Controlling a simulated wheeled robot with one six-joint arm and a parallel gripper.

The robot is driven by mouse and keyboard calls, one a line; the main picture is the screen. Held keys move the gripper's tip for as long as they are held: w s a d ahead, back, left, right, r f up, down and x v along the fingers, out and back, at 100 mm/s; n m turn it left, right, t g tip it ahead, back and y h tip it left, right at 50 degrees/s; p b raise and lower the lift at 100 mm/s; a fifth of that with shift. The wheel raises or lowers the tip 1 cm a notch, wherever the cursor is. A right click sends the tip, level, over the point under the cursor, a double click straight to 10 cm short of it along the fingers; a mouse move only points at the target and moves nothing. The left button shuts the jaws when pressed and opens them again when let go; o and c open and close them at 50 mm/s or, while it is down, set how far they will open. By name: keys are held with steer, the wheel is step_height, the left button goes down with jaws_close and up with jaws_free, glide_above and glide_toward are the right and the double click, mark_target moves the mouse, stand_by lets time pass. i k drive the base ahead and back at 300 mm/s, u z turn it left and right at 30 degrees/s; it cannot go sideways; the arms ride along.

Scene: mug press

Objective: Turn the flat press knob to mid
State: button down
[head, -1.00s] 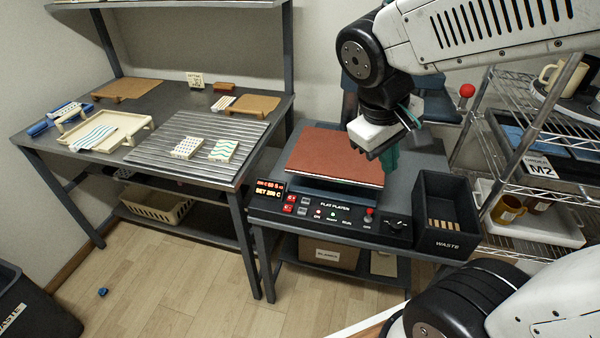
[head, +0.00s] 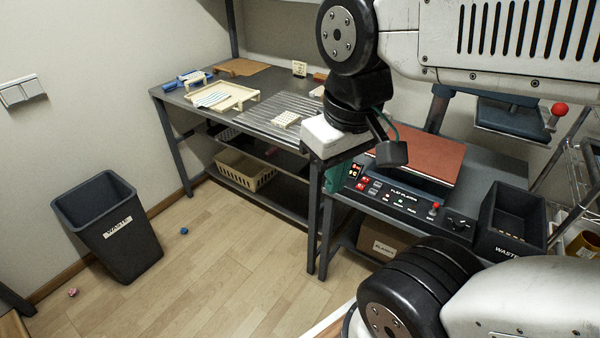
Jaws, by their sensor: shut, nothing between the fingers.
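The flat press (head: 420,205) stands on a grey table at the right, with its control panel along the front. A black knob (head: 457,225) sits at the right end of the panel, right of a red-topped control (head: 434,208). The knob's setting is too small to read. My gripper (head: 337,178) points down with teal fingers, shut and empty. In the picture it is left of the panel and well apart from the knob. It covers part of the red display (head: 354,171) area. My arm hides part of the brown platen (head: 440,160).
A black waste box (head: 512,218) is right of the panel. A workbench with a ribbed plate (head: 255,122) and a cream tray (head: 235,97) stands at the left. A waste bin (head: 108,225) stands on the floor at left. A wire rack is at far right. Open floor lies in front.

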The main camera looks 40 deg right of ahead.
mark_target(459, 224)
steer(key=u, duration=0.15)
steer(key=k, duration=0.45)
steer(key=z, duration=1)
steer(key=i, duration=0.5)
steer(key=u, duration=0.05)
